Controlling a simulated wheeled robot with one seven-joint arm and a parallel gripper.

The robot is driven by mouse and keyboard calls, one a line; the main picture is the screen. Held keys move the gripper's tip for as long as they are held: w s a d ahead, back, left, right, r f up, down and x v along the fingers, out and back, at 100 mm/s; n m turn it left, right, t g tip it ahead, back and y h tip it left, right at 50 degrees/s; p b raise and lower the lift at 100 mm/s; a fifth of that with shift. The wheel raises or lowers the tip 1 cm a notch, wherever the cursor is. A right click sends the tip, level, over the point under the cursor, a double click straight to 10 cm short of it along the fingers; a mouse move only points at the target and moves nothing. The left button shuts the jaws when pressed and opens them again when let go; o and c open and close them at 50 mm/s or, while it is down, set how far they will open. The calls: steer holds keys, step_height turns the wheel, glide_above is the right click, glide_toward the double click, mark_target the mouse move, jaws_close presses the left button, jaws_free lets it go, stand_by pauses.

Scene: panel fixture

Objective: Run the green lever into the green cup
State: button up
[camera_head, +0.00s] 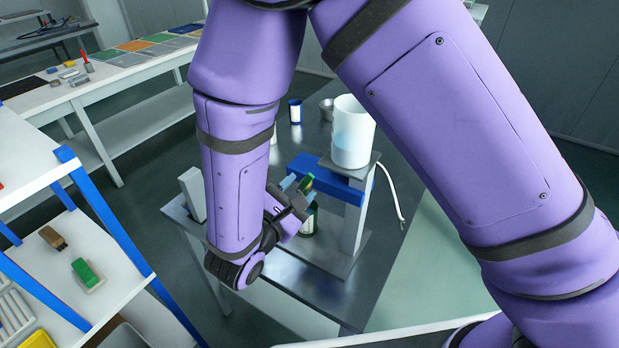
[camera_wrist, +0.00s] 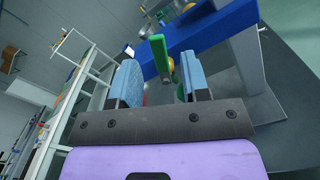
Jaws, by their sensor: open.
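The green lever (camera_head: 307,183) is a short green handle at the blue bar (camera_head: 345,190) of the stand. In the wrist view the lever (camera_wrist: 160,56) lies between the two light-blue finger pads, nearer the right one; contact cannot be told. My gripper (camera_head: 296,188) is open around or just behind it, and it also shows in the wrist view (camera_wrist: 159,60). The green cup (camera_head: 309,222) stands on the stand's base below the lever, partly hidden by my gripper. In the wrist view a green bit of it (camera_wrist: 181,93) shows between the fingers.
A white container with blue liquid (camera_head: 352,140) sits on top of the stand, with a white cable (camera_head: 392,195) beside it. A shelf with blue posts (camera_head: 105,210) is at left.

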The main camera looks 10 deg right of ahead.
mark_target(306, 181)
steer(key=shift+x, duration=2)
jaws_close()
